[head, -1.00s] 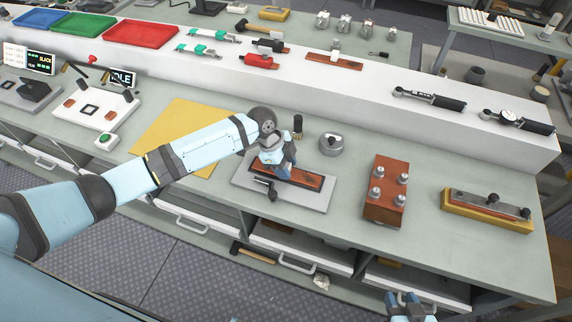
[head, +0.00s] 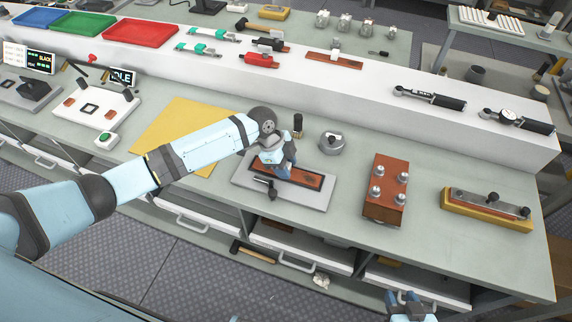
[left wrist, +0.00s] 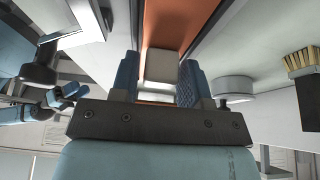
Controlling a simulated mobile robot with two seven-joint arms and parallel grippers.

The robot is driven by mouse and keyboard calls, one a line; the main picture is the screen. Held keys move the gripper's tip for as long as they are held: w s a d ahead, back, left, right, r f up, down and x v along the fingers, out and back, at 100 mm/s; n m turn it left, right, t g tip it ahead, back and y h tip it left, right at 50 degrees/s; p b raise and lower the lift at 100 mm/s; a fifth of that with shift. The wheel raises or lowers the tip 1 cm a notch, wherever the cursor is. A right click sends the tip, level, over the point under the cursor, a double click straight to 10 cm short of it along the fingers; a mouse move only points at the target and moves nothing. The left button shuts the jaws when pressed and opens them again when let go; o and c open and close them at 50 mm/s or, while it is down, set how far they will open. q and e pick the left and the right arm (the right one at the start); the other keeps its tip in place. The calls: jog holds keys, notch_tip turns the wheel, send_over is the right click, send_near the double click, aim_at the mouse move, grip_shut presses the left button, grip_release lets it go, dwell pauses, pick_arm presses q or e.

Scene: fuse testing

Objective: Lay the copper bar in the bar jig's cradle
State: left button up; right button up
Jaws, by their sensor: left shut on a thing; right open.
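The copper bar (head: 309,181) lies lengthwise along the bar jig (head: 316,201), a grey plate with a dark cradle and a black-knobbed lever. The bar also shows as an orange strip in the left wrist view (left wrist: 178,22). My left gripper (head: 277,172) is over the jig, its fingers (left wrist: 160,80) shut on the pale block on the bar. The fingers and wrist hide part of the bar and cradle; I cannot tell if it is fully seated. My right gripper (head: 406,299) is open and empty at the bottom edge, in front of the bench.
A brush (head: 298,126) and a round metal weight (head: 332,142) stand behind the jig. A copper-coloured block with metal posts (head: 384,190) and a yellow-based fixture (head: 487,210) stand to its right. A yellow mat (head: 185,125) lies left. A white raised shelf runs behind.

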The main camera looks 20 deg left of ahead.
pick_arm(q)
jog(key=o, duration=1.3)
jog(key=shift+o, duration=0.2)
jog(key=b+v, duration=0.1)
jog(key=v, duration=1.3)
jog(key=shift+d, duration=0.1)
